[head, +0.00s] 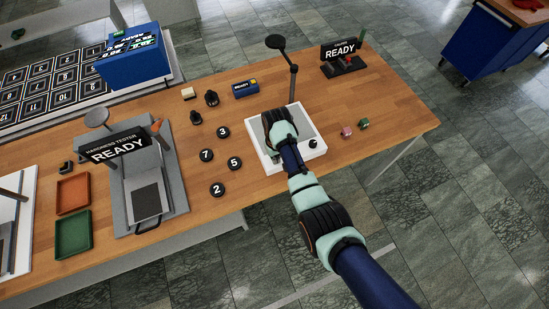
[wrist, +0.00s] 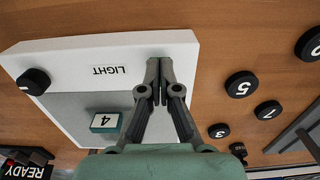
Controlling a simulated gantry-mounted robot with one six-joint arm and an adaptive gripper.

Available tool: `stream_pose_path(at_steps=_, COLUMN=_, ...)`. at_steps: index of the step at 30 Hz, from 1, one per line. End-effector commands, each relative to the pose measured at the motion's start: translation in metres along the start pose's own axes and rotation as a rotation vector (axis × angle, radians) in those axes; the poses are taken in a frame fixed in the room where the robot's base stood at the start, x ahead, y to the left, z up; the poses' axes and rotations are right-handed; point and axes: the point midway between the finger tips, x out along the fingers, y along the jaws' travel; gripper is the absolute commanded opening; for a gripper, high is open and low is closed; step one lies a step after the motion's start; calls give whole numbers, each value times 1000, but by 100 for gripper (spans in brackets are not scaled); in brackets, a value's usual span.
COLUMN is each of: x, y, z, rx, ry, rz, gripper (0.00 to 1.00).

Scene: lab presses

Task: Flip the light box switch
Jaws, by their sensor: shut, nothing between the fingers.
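The light box (head: 283,164) is a low white box with a grey panel, on the wooden table under my gripper. In the wrist view, the light box (wrist: 120,45) bears the word LIGHT on its white margin. My gripper (wrist: 159,64) is shut and empty, its fingertips together over the margin beside that word. Whether they touch it I cannot tell. In the head view, my gripper (head: 277,122) hides part of the box. I cannot make out the switch; the fingers may cover it. A teal block marked 4 (wrist: 105,121) lies on the panel.
A black round piece (head: 312,143) sits on the box's right part. Numbered black pucks (head: 206,155) lie left of the box. A lamp on a stalk (head: 292,80) stands behind it. Two small blocks (head: 346,132) lie to the right. The hardness tester (head: 150,180) stands further left.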

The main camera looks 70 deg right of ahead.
Motion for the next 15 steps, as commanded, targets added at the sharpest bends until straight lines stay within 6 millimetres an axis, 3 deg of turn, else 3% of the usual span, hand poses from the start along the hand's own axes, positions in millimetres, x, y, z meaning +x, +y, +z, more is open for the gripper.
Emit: stream_pose_path(at_steps=15, x=5, y=0, z=0, rx=0, ry=0, rz=0, gripper=0)
